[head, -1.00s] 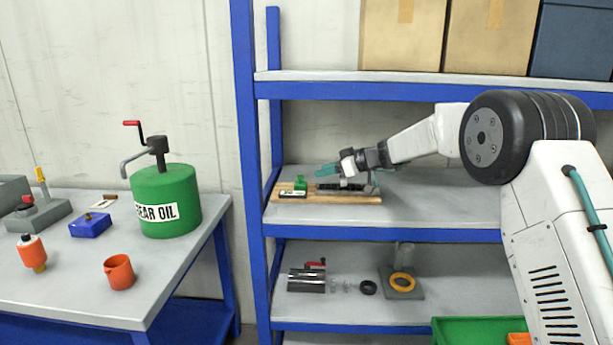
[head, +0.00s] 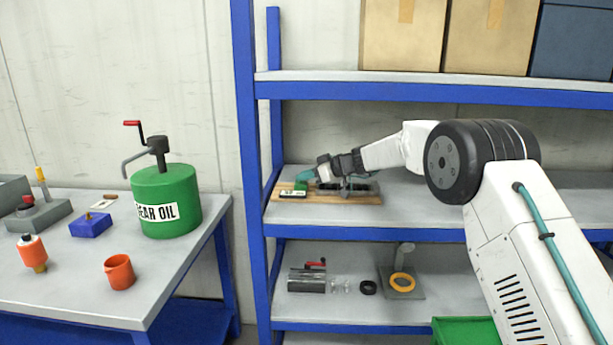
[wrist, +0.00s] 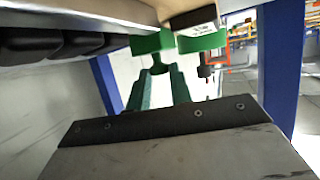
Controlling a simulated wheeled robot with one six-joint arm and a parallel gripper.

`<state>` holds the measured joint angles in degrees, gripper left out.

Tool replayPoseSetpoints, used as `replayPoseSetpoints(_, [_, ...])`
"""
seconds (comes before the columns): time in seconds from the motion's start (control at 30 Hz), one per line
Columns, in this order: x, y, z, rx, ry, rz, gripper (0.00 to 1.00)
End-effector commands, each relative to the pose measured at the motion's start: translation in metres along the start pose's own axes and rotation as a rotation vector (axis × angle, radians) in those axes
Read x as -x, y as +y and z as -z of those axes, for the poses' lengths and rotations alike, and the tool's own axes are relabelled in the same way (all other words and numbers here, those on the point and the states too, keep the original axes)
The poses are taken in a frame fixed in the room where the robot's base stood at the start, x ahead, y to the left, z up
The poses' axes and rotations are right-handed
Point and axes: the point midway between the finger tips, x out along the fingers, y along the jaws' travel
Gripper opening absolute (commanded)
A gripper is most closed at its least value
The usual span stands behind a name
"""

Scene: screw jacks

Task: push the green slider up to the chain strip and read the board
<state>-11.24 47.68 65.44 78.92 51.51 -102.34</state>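The green slider (head: 300,186) stands on the left part of a wooden board (head: 340,199) on the middle shelf. My gripper (head: 308,177) has teal fingers and comes in from the right, low at the slider. In the wrist view the two fingertips (wrist: 160,70) are apart, with a narrow part of the green slider (wrist: 152,44) between them. I cannot tell if they press on it. The dark chain strip (head: 355,187) lies right of the slider, partly behind my gripper; its links (wrist: 50,42) show in the wrist view. A small label (head: 292,194) is at the board's left front, too small to read.
A blue shelf post (head: 250,150) stands just left of the board, and the upper shelf (head: 420,90) with cartons is above. The shelf right of the board is clear. A table (head: 70,290) with a green gear oil drum (head: 166,203) stands at the left.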

Motion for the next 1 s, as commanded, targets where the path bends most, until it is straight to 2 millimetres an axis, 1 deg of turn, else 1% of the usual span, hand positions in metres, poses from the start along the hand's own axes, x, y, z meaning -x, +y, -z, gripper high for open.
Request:
replayPoseSetpoints(0.17, [0.001, 0.0, 0.0, 0.0, 0.0, 0.0, 0.0])
replayPoseSetpoints(0.27, [0.007, 0.004, -0.003, -0.001, 0.0, -0.002, 0.0])
replayPoseSetpoints(0.5, [0.042, 0.019, -0.018, -0.002, -0.001, -0.002, 0.0])
replayPoseSetpoints(0.57, [0.048, 0.022, -0.02, -0.001, -0.001, -0.001, 0.0])
replayPoseSetpoints(0.83, [0.053, 0.025, -0.023, -0.002, -0.002, -0.005, 0.0])
replayPoseSetpoints(0.87, [0.053, 0.025, -0.023, -0.003, -0.002, -0.006, 0.29])
replayPoseSetpoints(0.9, [0.053, 0.025, -0.023, -0.003, -0.002, -0.006, 0.4])
replayPoseSetpoints(0.93, [0.053, 0.025, -0.023, -0.002, -0.002, -0.005, 0.42])
replayPoseSetpoints(1.0, [0.051, 0.023, -0.022, -0.001, -0.001, -0.002, 0.42])
